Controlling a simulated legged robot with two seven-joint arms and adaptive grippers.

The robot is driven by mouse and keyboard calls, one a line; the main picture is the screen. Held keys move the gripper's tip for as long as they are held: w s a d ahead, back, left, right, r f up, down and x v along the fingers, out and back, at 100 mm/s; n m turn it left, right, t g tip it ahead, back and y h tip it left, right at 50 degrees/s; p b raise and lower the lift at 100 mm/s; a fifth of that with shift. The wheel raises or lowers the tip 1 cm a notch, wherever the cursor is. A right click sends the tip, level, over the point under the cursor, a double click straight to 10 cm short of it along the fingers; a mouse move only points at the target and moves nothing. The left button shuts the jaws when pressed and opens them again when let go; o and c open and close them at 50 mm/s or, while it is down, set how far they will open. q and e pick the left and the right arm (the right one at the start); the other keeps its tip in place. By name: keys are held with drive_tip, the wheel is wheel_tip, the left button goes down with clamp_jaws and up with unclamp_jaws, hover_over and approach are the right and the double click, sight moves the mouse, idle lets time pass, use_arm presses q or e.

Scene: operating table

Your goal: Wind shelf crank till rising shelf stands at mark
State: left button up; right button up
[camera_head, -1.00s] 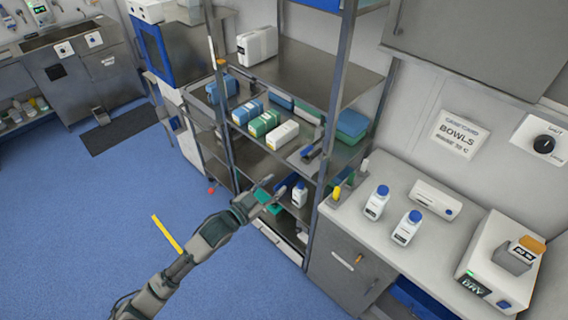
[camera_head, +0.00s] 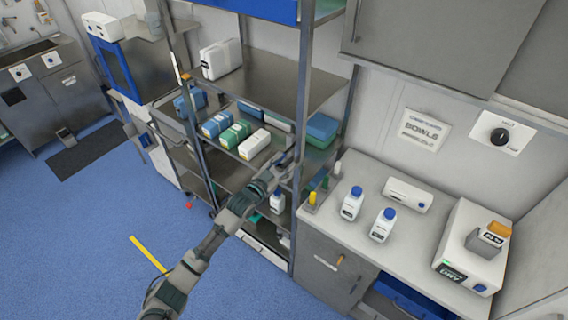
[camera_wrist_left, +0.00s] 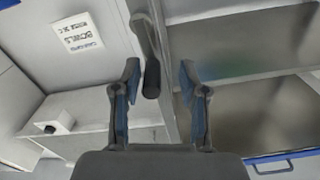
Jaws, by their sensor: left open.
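My left gripper (camera_head: 283,168) reaches from the left to the front right post of the steel shelf rack (camera_head: 301,110). In the left wrist view its two fingers (camera_wrist_left: 160,95) are apart. A dark handle (camera_wrist_left: 151,80) on a grey arm (camera_wrist_left: 143,35), which looks like the crank, shows between them, nearer the left finger. I cannot tell whether they touch. A shelf (camera_head: 225,150) with blue, green and white boxes is behind the gripper. I cannot tell which shelf is the rising one. An orange marker (camera_head: 185,76) is on the left post. My right gripper is not in view.
The counter (camera_head: 345,235) at the right holds two white bottles (camera_head: 352,203) with blue caps and a white machine (camera_head: 470,245). A yellow-topped item (camera_head: 312,198) stands near the counter's left end, close to the rack. The blue floor (camera_head: 90,220) at the left is open.

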use_arm(q)
drive_tip(key=shift+d, duration=0.75)
drive_tip(key=c, duration=0.6)
clamp_jaws()
drive_tip(key=shift+a+f, duration=0.1)
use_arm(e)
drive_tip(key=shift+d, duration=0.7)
use_arm(q)
drive_tip(key=shift+w, duration=0.1)
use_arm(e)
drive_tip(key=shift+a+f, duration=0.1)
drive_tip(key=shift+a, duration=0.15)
